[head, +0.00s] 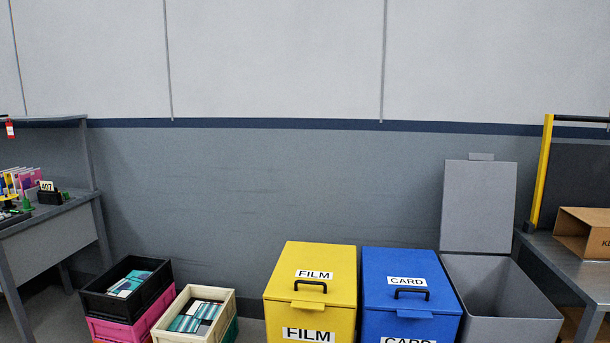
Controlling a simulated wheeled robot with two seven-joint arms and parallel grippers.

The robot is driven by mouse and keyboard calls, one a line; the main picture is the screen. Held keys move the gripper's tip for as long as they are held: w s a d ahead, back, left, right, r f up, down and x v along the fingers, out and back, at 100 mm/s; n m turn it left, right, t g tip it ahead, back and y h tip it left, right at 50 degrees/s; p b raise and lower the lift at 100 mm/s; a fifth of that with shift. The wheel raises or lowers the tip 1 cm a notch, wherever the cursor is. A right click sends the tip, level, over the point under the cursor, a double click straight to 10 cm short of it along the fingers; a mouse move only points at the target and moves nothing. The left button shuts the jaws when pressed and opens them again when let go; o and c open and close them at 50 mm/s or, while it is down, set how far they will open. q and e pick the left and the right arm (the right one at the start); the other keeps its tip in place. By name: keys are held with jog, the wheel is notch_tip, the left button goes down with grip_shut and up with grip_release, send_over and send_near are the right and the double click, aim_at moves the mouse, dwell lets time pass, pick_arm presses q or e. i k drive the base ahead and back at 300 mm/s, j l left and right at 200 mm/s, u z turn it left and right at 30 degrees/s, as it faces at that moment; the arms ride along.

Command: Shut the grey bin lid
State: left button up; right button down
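The grey bin (515,331) stands at the lower right, to the right of the blue bin. Its grey lid (478,205) is open and stands upright at the back of the bin, close to the wall, with a small tab (481,156) at its top edge. The bin's opening faces up and its inside looks empty as far as I can see. Neither of my grippers shows in the head view.
A blue CARD bin (411,317) and a yellow FILM bin (310,262) stand to the left, lids shut. A bench (575,268) with a cardboard box (580,232) is close on the right. Crates (127,306) and a desk (50,232) are at left.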

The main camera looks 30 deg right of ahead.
aim_at(478, 210)
jog(key=z, duration=1.25)
jog(key=i+l+z, duration=0.3)
jog(key=i+l, duration=0.2)
jog(key=i+l+z, duration=0.3)
jog(key=i, duration=0.35)
